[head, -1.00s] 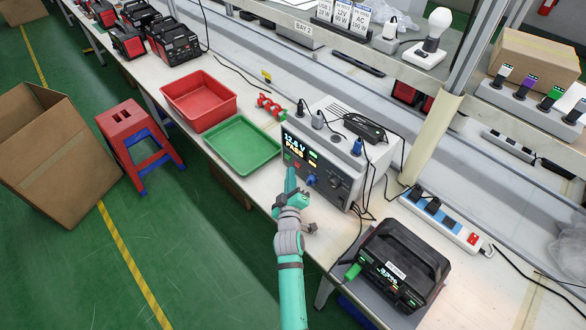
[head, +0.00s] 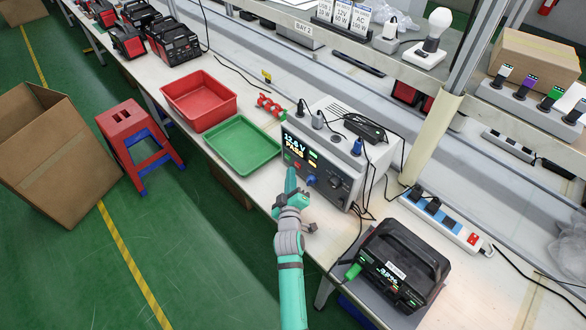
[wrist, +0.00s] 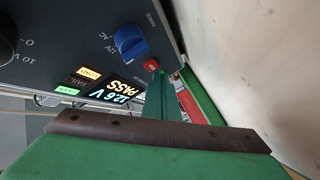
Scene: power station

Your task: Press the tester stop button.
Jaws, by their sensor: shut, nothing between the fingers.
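The tester (head: 338,150) is a grey box on the bench. Its front panel has a lit screen (head: 297,148) reading 12.6 V and PASS, and a blue knob (head: 311,180). A small red button (wrist: 151,64) sits on the panel beside the blue knob in the wrist view; in the head view a red spot (head: 298,165) shows above my gripper. My gripper (head: 291,180) is shut and empty in front of the panel. In the wrist view its green fingertips (wrist: 160,78) reach right up to the red button's edge. I cannot tell whether they touch it.
A green tray (head: 243,146) and a red tray (head: 199,100) stand left of the tester. A black power unit (head: 398,262) and a power strip (head: 440,222) are to the right. Cables hang beside the tester. A red stool (head: 127,122) stands on the floor.

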